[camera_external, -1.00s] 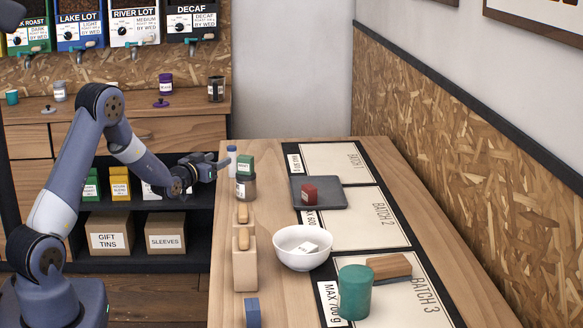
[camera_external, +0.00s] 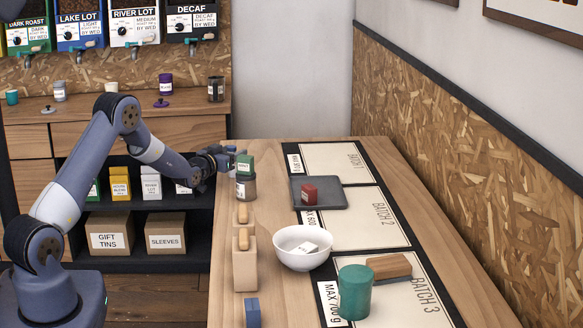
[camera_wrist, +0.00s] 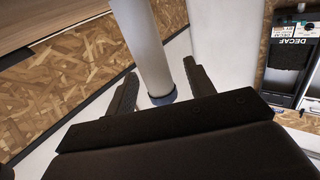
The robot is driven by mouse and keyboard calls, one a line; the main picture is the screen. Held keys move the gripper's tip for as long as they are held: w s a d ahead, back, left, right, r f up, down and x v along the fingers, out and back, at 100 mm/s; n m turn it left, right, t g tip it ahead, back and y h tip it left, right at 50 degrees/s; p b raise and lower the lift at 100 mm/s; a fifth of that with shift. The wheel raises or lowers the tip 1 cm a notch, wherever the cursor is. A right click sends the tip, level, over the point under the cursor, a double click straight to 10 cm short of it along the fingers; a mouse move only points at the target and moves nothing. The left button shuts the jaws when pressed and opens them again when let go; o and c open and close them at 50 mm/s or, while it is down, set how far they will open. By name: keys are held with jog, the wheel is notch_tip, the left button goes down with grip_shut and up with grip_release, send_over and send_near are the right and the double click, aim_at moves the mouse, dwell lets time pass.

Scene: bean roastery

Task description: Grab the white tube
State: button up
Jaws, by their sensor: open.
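The white tube (camera_wrist: 148,45) shows in the wrist view as a long white cylinder with a dark blue-grey ring or cap at its near end. It stands between the two spread fingers of my gripper (camera_wrist: 160,72), with gaps visible at its sides. In the external view my gripper (camera_external: 226,158) is at the far left edge of the wooden table and mostly hides the tube. The gripper is open, and I cannot tell whether either finger touches the tube.
A grey tray (camera_external: 333,198) holds a red block (camera_external: 309,194). A white bowl (camera_external: 303,262) and a green cylinder (camera_external: 355,292) stand nearer. The table's back right is clear.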

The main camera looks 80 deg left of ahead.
jog(key=c, duration=1)
